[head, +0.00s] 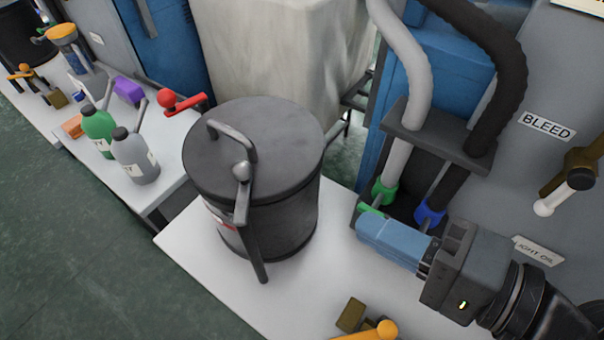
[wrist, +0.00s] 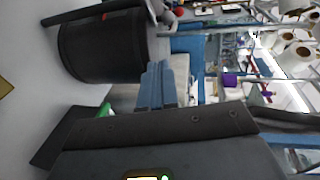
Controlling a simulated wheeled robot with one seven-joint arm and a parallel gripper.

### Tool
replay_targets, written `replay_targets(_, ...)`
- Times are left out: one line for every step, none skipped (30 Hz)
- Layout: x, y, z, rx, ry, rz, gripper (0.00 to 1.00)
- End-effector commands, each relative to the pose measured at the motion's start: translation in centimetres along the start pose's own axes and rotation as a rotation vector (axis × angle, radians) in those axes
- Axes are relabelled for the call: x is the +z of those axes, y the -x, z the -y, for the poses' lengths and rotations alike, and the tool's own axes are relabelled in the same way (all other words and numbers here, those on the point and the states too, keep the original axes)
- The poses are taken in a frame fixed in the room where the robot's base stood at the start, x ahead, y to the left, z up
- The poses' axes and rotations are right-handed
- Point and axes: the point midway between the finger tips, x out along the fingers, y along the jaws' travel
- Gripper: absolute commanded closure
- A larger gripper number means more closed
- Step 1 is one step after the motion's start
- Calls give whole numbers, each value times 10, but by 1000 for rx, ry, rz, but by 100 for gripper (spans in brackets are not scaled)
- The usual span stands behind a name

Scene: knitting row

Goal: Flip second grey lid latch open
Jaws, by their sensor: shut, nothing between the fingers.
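A dark grey drum (head: 265,210) with a round lid (head: 215,140) stands on the white table. A bar handle crosses the lid. A grey latch (head: 243,190) with a ball knob sits at the lid's near edge, and its long lever hangs down the drum's front. I cannot tell which latch counts as the second. My gripper (head: 362,228) is right of the drum, apart from it, with its blue fingers shut, empty and pointing left.
Hoses with green (head: 383,192) and blue (head: 430,213) collars come down close behind my gripper. A brass part with an orange knob (head: 386,329) is at the bottom edge. A red-handled lever (head: 183,103), a green bottle (head: 98,128) and a grey bottle (head: 135,158) stand on the left table.

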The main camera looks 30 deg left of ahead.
Motion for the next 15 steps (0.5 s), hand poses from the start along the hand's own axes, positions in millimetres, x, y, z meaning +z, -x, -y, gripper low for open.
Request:
replay_targets(2, -3, 6, -11, 2, 28, 100)
replay_targets(3, -4, 8, -14, 1, 42, 100)
replay_targets(4, -5, 11, -19, 1, 58, 100)
replay_targets(5, -6, 13, -21, 1, 67, 100)
replay_targets(6, -6, 14, -22, 1, 74, 100)
replay_targets(6, -6, 15, -24, 1, 79, 100)
replay_targets(6, -7, 16, -24, 0, 82, 100)
replay_targets(6, -7, 16, -25, 0, 83, 100)
replay_targets(6, -7, 16, -25, 0, 84, 100)
replay_targets(7, -7, 16, -24, 0, 83, 100)
replay_targets(6, -7, 16, -24, -1, 83, 100)
replay_targets(6, -7, 16, -24, 0, 83, 100)
replay_targets(6, -6, 16, -24, 0, 83, 100)
replay_targets(6, -6, 16, -24, 0, 82, 100)
replay_targets(6, -7, 16, -24, 0, 82, 100)
